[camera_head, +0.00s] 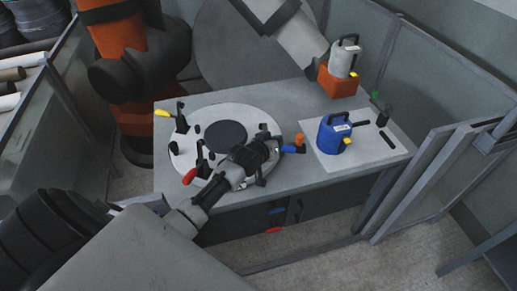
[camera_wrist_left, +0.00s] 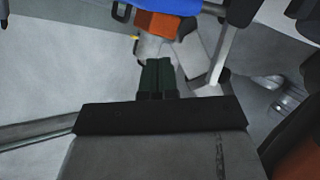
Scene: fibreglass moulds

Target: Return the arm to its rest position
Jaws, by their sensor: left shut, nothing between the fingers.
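My left arm comes in from the lower left in the head view. Its gripper (camera_head: 264,150) is over the right part of the round pale mould plate (camera_head: 237,112) on the grey table (camera_head: 295,103). In the wrist view the two dark fingers (camera_wrist_left: 158,78) are together, with nothing between them. Whether the gripper touches anything below it cannot be told. My right gripper is not in view.
A blue can (camera_head: 331,136) stands on a pale sheet right of the plate. A grey can (camera_head: 344,60) stands on an orange block (camera_head: 336,87) behind. Clamps with coloured handles surround the plate. A large orange machine arm (camera_head: 120,45) stands at the back left. Metal-framed panels (camera_head: 435,165) border the right.

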